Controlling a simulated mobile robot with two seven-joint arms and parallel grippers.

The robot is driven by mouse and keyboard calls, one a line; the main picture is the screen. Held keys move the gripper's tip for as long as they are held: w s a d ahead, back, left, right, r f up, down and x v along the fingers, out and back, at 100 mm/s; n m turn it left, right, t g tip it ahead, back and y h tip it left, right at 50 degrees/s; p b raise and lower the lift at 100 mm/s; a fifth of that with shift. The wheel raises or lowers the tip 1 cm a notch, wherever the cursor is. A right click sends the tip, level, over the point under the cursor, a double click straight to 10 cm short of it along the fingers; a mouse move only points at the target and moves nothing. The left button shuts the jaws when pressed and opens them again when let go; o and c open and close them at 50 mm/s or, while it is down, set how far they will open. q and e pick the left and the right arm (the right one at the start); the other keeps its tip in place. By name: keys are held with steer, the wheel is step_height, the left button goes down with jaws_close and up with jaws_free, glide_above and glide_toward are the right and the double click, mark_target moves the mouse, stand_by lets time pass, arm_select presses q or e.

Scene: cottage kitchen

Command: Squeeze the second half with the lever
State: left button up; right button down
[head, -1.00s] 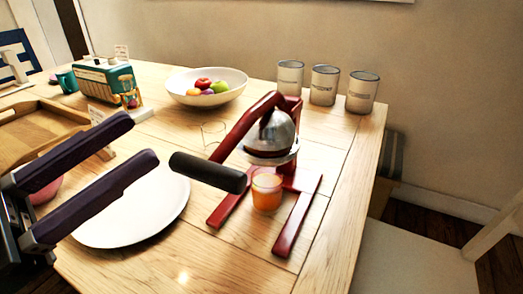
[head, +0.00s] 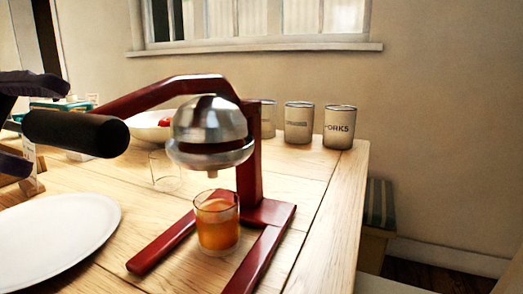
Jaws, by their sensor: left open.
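The red citrus press (head: 249,165) stands on the table, its domed metal head (head: 209,126) above a glass of orange juice (head: 217,222). Its red lever (head: 155,94) slopes down to the left and ends in a black handle grip (head: 78,133). My left gripper (head: 42,124) is at the left edge, open. One dark finger is above the handle's end and the other is below it; I cannot tell whether they touch it. No fruit half is visible; the inside of the press head is hidden. My right gripper is out of view.
A white plate (head: 50,240) lies empty at the front left. A clear empty glass (head: 166,171) stands behind the press, near the white fruit bowl (head: 150,126). Labelled canisters (head: 339,127) line the back right. The table's right edge is beyond the press.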

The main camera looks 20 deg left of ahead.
mark_target(113, 140)
arm_select(q)
steer(key=d, duration=0.9)
steer(key=shift+s+p, duration=0.3)
steer(key=shift+p, duration=0.1)
jaws_close()
stand_by(0.9)
